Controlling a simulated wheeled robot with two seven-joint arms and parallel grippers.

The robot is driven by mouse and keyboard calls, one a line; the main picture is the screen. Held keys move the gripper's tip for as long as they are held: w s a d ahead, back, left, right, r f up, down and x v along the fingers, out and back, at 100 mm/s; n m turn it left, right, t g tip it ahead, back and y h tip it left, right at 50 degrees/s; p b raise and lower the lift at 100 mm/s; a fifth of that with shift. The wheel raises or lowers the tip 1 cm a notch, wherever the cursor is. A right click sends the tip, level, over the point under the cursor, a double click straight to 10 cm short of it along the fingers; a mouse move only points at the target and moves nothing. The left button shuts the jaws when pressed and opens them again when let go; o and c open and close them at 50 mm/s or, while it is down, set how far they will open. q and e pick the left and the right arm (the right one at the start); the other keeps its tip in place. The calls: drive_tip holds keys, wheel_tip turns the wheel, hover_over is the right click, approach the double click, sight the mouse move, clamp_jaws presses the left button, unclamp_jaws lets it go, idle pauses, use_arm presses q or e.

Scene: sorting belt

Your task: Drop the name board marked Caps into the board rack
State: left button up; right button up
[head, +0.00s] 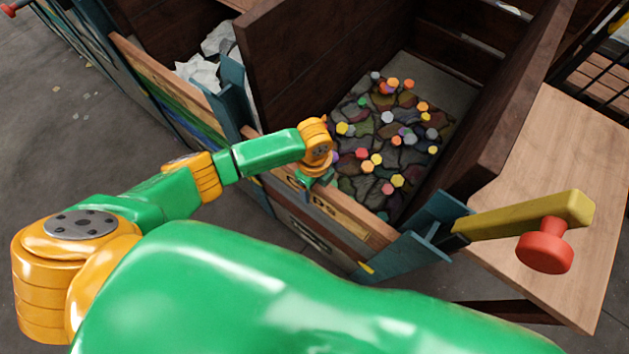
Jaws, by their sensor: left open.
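A light wooden name board (345,217) with dark letters is at the front of the bin of coloured caps. The end of its word reads "PS"; the rest is partly hidden by my left gripper. The board rack has teal uprights, one at the right (425,240) and one at the left (235,105), and the board lies between them above other boards. Whether it is fully seated I cannot tell. My left gripper (313,184) is open, close over the board's upper left part; contact is unclear. My right gripper is out of view.
Coloured caps (377,158) lie in the dark-walled bin behind the board. A neighbouring bin at left holds white crumpled pieces (198,70). A yellow bar (530,215) with a red knob (545,246) sticks out over a wooden table (575,150) at right.

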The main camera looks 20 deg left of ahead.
use_arm(q)
clamp_jaws()
idle(1.3)
drive_tip(key=c, duration=0.7)
unclamp_jaws()
drive_tip(key=shift+c, duration=0.2)
clamp_jaws()
drive_tip(key=shift+r, duration=0.1)
